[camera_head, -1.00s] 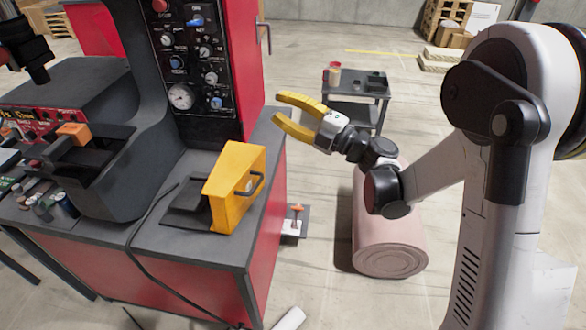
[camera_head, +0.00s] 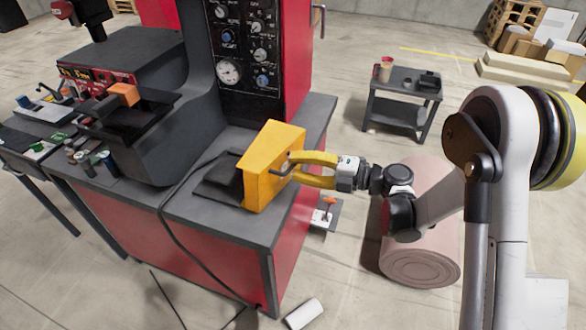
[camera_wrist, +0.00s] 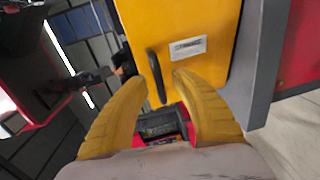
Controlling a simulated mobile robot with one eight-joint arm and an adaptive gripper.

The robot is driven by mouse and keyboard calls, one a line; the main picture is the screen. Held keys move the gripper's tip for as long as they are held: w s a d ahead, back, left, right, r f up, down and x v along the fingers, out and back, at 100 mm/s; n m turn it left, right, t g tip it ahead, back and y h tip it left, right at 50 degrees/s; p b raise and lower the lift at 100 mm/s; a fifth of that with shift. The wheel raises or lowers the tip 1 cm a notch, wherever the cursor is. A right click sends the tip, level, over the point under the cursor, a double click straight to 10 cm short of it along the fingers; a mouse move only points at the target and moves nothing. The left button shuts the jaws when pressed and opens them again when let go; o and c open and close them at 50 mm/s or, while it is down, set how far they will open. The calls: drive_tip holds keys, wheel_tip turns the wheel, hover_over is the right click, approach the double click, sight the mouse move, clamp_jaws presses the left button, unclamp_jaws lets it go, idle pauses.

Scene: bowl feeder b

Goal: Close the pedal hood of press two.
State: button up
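The yellow pedal hood (camera_head: 272,160) stands raised on the dark grey bench top of the press. A black plate (camera_head: 220,182) lies at its left foot, partly hidden by the hood. The hood's black handle (camera_wrist: 155,76) is on its right-hand face and also shows in the head view (camera_head: 284,173). My gripper (camera_head: 292,167) is at that face, with its yellow fingers reaching the handle. In the wrist view my gripper (camera_wrist: 156,84) is open, with the handle's lower end between the fingertips. I cannot tell whether either finger touches it.
The black control panel (camera_head: 252,60) and red press column rise behind the hood. A black cable (camera_head: 168,222) runs over the bench's front edge.

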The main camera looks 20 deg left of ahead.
drive_tip(key=shift+a, duration=0.55)
drive_tip(key=shift+c, duration=0.2)
clamp_jaws()
drive_tip(key=shift+w+r, duration=0.1)
